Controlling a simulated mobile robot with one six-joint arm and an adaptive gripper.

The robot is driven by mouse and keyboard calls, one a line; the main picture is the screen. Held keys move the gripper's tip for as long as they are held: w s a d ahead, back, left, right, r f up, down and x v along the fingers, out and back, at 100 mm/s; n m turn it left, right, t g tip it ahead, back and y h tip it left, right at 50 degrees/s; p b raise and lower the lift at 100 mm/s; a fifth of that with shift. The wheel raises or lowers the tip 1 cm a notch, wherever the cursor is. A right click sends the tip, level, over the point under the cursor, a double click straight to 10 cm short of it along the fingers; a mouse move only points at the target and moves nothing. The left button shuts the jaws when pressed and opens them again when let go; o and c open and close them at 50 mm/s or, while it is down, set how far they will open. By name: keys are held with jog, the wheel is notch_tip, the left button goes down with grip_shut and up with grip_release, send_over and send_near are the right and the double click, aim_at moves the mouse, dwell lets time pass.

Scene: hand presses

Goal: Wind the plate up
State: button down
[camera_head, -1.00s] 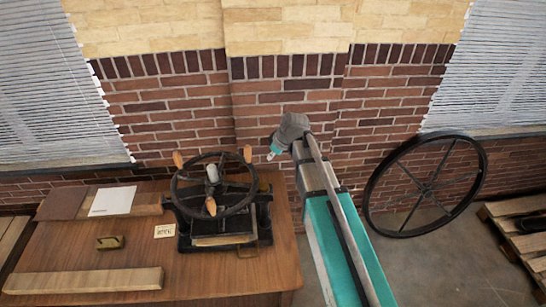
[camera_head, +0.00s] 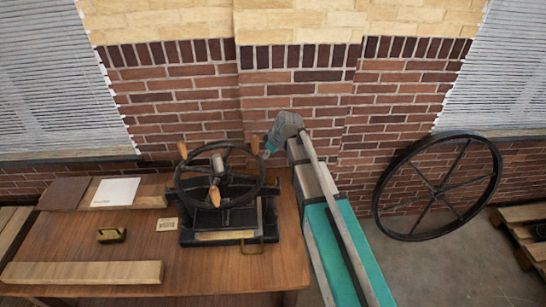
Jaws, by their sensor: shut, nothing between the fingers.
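A black hand press (camera_head: 240,217) stands on the wooden table. Its dark handwheel (camera_head: 222,205) lies nearly level on top, with wooden handles at the left (camera_head: 182,150), the right (camera_head: 255,144) and the front (camera_head: 214,196). A grey screw end (camera_head: 217,162) rises at the hub. The wheel and frame hide the press plate, so its height cannot be told. My gripper (camera_head: 266,152) is at the wheel's right rim, close beside the right handle. It is shut and empty. Its fingertips are small and partly hidden; contact with the handle cannot be told.
On the table (camera_head: 150,236) lie a pale wooden bar (camera_head: 84,272), a brass-coloured block (camera_head: 112,235), a small card (camera_head: 167,224) and a white sheet (camera_head: 115,191). A brick wall stands close behind. A large spoked wheel (camera_head: 378,194) leans on it at the right, with a pallet (camera_head: 525,214) beyond.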

jog(key=shift+w+a+r, duration=0.2)
jog(key=shift+w+a, duration=0.35)
jog(key=shift+a, duration=0.3)
jog(key=shift+a, duration=0.15)
